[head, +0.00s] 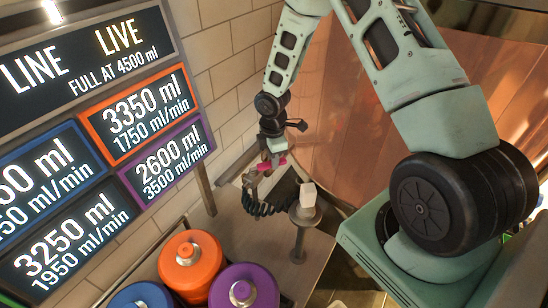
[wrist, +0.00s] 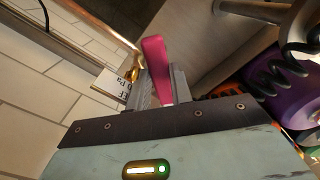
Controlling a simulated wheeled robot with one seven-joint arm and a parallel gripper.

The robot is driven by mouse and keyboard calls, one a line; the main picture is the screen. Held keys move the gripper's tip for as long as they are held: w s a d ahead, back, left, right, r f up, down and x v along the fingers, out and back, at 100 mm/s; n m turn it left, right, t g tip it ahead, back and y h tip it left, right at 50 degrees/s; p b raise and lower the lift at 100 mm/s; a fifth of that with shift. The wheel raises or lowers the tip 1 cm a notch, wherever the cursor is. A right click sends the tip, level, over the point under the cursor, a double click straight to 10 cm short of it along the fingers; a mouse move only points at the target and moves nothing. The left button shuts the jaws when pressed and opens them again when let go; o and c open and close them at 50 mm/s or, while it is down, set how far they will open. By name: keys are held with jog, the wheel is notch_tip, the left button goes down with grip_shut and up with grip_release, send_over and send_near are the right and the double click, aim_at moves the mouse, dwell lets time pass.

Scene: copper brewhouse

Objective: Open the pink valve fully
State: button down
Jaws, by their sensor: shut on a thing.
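The pink valve handle shows in the head view (head: 283,161) near the wall, below and behind my arm's end. In the wrist view the pink handle (wrist: 155,66) stands up between the fingers. My gripper (head: 268,168) is shut on the handle; it also shows in the wrist view (wrist: 158,92). A brass fitting (wrist: 131,73) sits beside the handle. The valve body and how far the valve is turned are largely hidden.
An orange keg (head: 190,262) and a purple keg (head: 245,288) stand below, with a blue one (head: 140,296) at the left. A black coiled hose (head: 262,208) hangs near a small stand (head: 303,215). The display board (head: 110,110) reads 3350, 2600 and 3250 ml on panels.

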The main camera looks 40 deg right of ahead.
jog(key=shift+w+a+n+p, duration=0.1)
jog(key=shift+w+n+p, duration=0.55)
jog(key=shift+n, duration=0.55)
jog(key=shift+w+d+n+p, duration=0.1)
jog(key=shift+w+n+p, duration=0.55)
jog(key=shift+n, duration=0.55)
jog(key=shift+w+a+n+p, duration=0.1)
jog(key=shift+w+n+p, duration=0.55)
jog(key=shift+n, duration=0.55)
jog(key=shift+w, duration=0.2)
jog(key=c, duration=1.2)
grip_release()
jog(key=shift+c, duration=0.2)
notch_tip(320, 180, up, 18)
jog(key=b, duration=0.2)
jog(key=shift+f, duration=0.25)
